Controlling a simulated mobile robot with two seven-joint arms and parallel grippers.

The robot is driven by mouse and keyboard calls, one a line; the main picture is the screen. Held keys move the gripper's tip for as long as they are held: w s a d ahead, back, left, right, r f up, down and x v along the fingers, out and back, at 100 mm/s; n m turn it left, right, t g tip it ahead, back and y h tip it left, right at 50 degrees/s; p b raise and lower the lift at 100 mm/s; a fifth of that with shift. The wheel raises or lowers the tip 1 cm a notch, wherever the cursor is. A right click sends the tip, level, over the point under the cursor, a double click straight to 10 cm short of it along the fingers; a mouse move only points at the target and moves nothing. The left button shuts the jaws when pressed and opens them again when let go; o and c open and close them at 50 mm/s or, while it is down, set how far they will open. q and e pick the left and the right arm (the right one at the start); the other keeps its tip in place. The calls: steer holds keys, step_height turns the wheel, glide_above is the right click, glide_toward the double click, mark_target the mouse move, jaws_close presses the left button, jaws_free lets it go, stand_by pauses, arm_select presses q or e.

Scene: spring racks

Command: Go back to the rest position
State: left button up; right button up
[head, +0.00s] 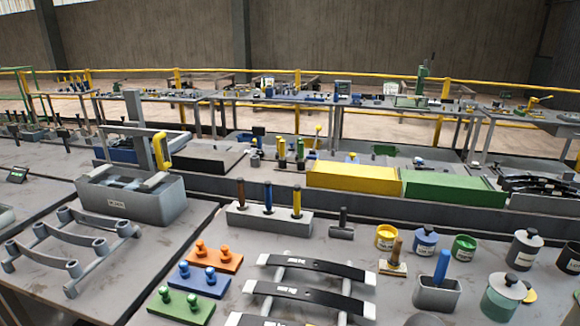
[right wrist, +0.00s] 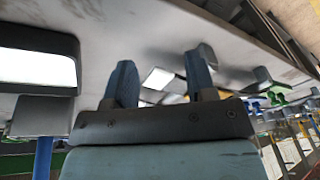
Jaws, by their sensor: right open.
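My right gripper (right wrist: 159,64) shows in the right wrist view, with its two blue fingers spread apart and nothing between them. It does not show in the head view, and my left gripper is in neither view. Black leaf springs with white ends (head: 308,296) lie on a grey rack at the front middle of the bench in the head view. The wrist view is tilted, and a blurred pale block (right wrist: 157,78) shows beyond the fingers.
A grey bin (head: 130,198) stands at the left. Orange, blue (head: 198,280) and green peg blocks, a tool holder (head: 268,220), a blue-handled brush holder (head: 437,292) and several paint pots (head: 425,240) crowd the bench. Yellow (head: 353,178) and green boxes stand behind.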

steer(key=s+d+r+m+t+h, duration=0.1)
steer(key=s+d, duration=0.2)
steer(key=s, duration=0.7)
steer(key=s+d+m+t+h, duration=0.1)
steer(key=s+d, duration=0.3)
steer(key=s, duration=0.7)
steer(key=w+a+f+t+y+p, duration=0.3)
steer(key=w+a+f+t+p, duration=0.3)
steer(key=a+t+p, duration=0.1)
steer(key=shift+w+f+n, duration=0.15)
steer(key=shift+w+n, duration=0.1)
steer(key=shift+n, duration=0.05)
